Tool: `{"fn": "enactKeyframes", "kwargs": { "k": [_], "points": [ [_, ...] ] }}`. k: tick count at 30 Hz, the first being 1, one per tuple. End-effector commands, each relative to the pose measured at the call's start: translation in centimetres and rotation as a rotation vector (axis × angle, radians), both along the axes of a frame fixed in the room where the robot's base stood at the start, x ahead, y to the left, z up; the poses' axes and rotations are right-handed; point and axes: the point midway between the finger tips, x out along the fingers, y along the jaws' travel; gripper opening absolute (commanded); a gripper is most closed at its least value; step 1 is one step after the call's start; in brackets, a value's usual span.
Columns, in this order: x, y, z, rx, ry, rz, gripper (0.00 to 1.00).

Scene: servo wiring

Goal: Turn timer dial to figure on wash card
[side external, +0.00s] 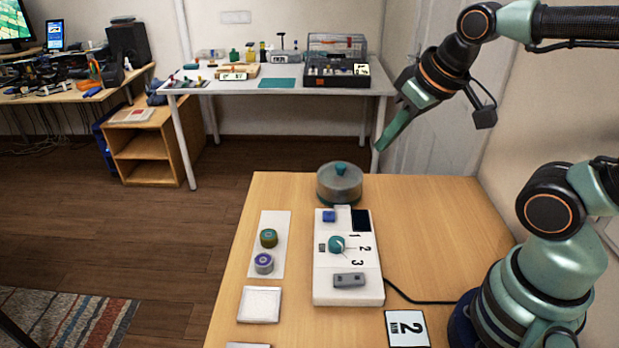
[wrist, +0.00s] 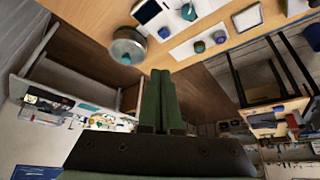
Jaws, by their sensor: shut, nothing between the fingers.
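The teal timer dial (side external: 337,244) sits on a white panel (side external: 325,292) on the wooden table, with the figures 1, 2 and 3 along its right side. A pale mark shows on the dial's right side, but I cannot tell exactly which figure it points at. The wash card (side external: 407,328) lies at the table's front and reads a large 2 with small print. My gripper (side external: 379,149) is shut and empty, raised above the table's back edge, well away from the dial. In the wrist view my fingers (wrist: 160,75) are together, and the dial (wrist: 188,12) is near the top.
A lidded pot (side external: 339,184) stands behind the panel. The panel also carries a blue button (side external: 329,216), a dark screen (side external: 360,220) and a grey switch (side external: 349,280). Two round knobs (side external: 268,238) (side external: 264,263) stand on a white strip to the left. The table's right side is mostly clear.

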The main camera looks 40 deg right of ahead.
Motion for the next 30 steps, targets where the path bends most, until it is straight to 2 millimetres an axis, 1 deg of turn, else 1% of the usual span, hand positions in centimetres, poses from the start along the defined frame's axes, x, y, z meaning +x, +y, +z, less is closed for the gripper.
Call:
{"fn": "enactKeyframes", "kwargs": {
  "k": [5, 6, 8, 9, 11, 12, 17, 24, 27, 30],
  "points": [
    [0.0, 0.0, 0.0, 0.0, 0.0, 0.0, 0.0],
    [0.0, 0.0, 0.0, 0.0, 0.0, 0.0, 0.04],
    [0.0, 0.0, 0.0, 0.0, 0.002, 0.001, 0.27],
    [0.1, 0.1, -0.1, 0.0, 0.007, 0.002, 0.42],
    [0.3, 0.3, -0.3, 0.0, 0.023, 0.009, 0.65],
    [0.4, 0.5, -0.5, 0.0, 0.04, 0.015, 0.71],
    [1.6, 1.8, -2.1, -0.003, 0.156, 0.055, 0.71],
    [3.4, 4.2, -5.8, -0.021, 0.349, 0.124, 0.71],
    [3.8, 5.1, -7.4, -0.03, 0.414, 0.145, 0.71],
    [4.1, 5.7, -8.5, -0.038, 0.457, 0.161, 0.71]
  ]
}}
